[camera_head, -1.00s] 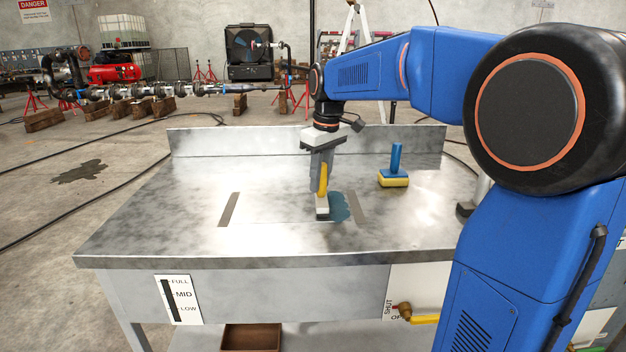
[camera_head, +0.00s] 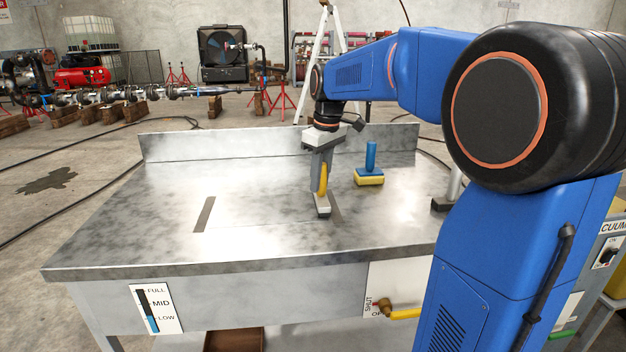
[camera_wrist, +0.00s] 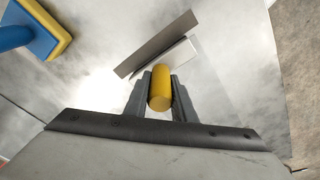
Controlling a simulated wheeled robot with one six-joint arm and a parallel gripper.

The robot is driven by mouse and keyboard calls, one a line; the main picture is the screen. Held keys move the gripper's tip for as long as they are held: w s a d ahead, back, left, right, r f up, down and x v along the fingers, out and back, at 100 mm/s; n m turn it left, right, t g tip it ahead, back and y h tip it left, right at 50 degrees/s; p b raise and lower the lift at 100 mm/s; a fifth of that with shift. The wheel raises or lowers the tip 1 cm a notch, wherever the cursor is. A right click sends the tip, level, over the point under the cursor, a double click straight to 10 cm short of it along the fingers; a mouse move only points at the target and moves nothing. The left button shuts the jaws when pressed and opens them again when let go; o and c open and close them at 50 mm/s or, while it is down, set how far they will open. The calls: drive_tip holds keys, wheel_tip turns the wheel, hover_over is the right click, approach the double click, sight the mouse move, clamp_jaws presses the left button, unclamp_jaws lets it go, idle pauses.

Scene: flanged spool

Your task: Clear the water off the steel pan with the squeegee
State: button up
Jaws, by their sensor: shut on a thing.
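The squeegee's yellow handle (camera_head: 324,180) is upright between the fingers of my gripper (camera_head: 320,186), which is shut on it. The squeegee's pale head (camera_head: 322,205) is down at the steel pan (camera_head: 130,225), just left of the right-hand dark slot (camera_head: 336,209). In the wrist view the yellow handle (camera_wrist: 160,88) sits between both fingers, with the pale head (camera_wrist: 182,62) beyond it, beside the dark slot (camera_wrist: 163,43). No blue water shows on the pan; the patch hidden behind the squeegee cannot be seen.
A blue-handled yellow block (camera_head: 369,177) stands on the pan right of my gripper. Another slot (camera_head: 204,214) lies left. A level gauge (camera_head: 153,310) on the front shows blue near LOW. A yellow-handled valve (camera_head: 385,309) is at the front right. The pan's left side is clear.

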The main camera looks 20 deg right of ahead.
drive_tip(key=shift+s+d, duration=0.2)
drive_tip(key=shift+d, duration=0.4)
drive_tip(key=shift+d+r, duration=0.1)
drive_tip(key=shift+r, duration=2.85)
